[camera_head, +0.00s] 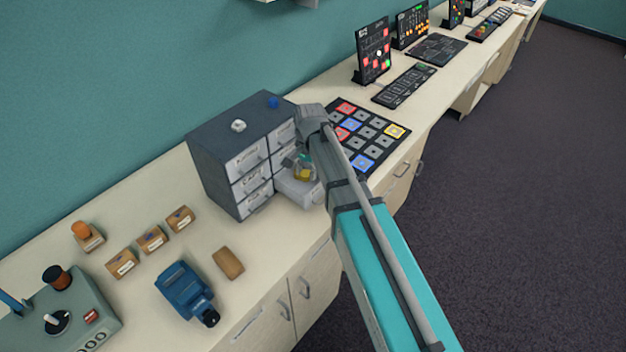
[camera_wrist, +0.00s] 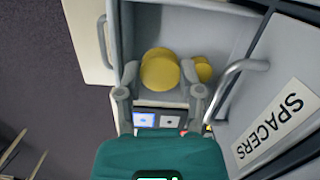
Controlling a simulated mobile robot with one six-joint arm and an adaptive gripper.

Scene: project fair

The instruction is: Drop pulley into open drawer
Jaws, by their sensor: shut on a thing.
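My gripper (camera_wrist: 160,92) is shut on a yellow pulley (camera_wrist: 160,69), which sits between its two grey fingertips in the wrist view. The open drawer (camera_wrist: 215,22) lies beyond the pulley, its pale grey inside and walls in view. A smaller yellow round piece (camera_wrist: 203,70) shows just right of the pulley; I cannot tell whether it is a separate thing. In the head view the gripper (camera_head: 301,168) is at the open drawer (camera_head: 296,191), low on the right of the grey cabinet (camera_head: 212,178), with yellow between its fingers.
A closed drawer labelled SPACERS (camera_wrist: 272,118) is close on the right in the wrist view. A button board (camera_head: 391,137) stands right of the cabinet. Small boxes (camera_head: 152,239), a blue device (camera_head: 186,290) and a brown block (camera_head: 228,262) lie on the counter at left.

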